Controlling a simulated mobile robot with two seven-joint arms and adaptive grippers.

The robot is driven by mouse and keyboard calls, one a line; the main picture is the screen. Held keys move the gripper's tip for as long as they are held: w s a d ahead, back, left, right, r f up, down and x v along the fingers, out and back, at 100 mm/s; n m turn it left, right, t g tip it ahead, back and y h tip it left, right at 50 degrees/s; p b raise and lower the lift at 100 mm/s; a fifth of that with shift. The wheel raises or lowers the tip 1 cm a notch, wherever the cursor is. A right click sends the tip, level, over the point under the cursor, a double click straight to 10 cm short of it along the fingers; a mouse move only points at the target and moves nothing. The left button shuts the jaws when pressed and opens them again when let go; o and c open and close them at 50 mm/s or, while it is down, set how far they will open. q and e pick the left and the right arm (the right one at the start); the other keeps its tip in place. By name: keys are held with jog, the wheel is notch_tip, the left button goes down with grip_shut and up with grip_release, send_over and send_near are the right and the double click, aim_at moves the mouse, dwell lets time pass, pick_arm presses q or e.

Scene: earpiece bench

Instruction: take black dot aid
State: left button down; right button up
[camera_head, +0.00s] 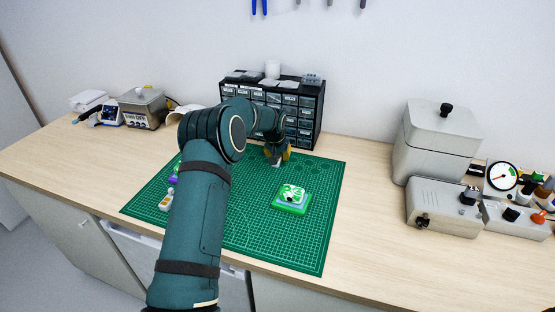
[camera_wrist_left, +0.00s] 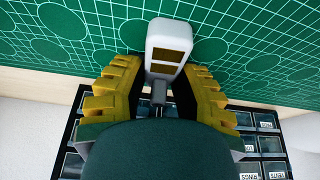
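My left gripper (camera_head: 277,160) is low over the back of the green cutting mat (camera_head: 310,240). A small white bit shows at the fingertips in the head view. My right gripper is not in view.
A bright green tray (camera_head: 291,207) with white and dark markings sits on the mat's right half. Small purple (camera_head: 172,180) and white items lie at its left, partly behind my arm. A drawer cabinet (camera_head: 305,115) stands behind the gripper. Grey equipment (camera_head: 440,205) stands at right.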

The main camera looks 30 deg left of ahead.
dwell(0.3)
pick_arm(q)
notch_tip(320, 180, up, 9)
jog(key=shift+r+p, duration=0.2)
jog(key=shift+p, duration=0.55)
jog(key=shift+r, duration=0.55)
notch_tip(320, 180, up, 2)
jog(key=p, duration=0.2)
jog(key=shift+r+p, duration=0.25)
jog(key=shift+p, duration=0.1)
